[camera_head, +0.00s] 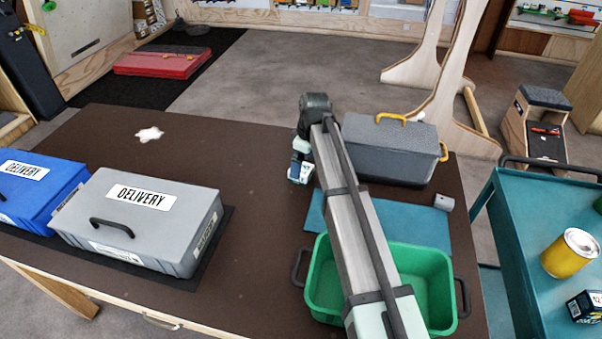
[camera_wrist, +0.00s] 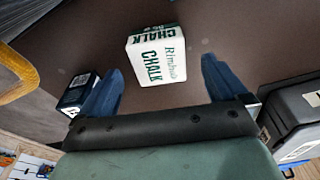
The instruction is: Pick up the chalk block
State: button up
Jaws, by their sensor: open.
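The chalk block (camera_wrist: 157,57) is white with green "CHALK" lettering and lies on the brown table top (camera_wrist: 225,30) in the wrist view. My gripper (camera_wrist: 163,68) is open and empty. Its two blue fingers point toward the block, one on each side in the picture, with the block appearing just beyond the tips. I see no contact. In the head view my gripper (camera_head: 299,178) hangs over the table, left of the grey toolbox.
A small dark box (camera_wrist: 78,92) stands beside the left finger. The grey toolbox with yellow handle (camera_head: 390,150) is close on the right. A green bin (camera_head: 425,262) and grey (camera_head: 150,240) and blue (camera_head: 35,200) delivery boxes flank the arm.

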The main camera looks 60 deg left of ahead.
jog(key=f, duration=0.4)
jog(key=shift+s+a+f, duration=0.1)
jog(key=shift+s+a, duration=0.05)
jog(key=shift+a, duration=0.2)
jog(key=shift+c, duration=0.2)
jog(key=c, duration=1)
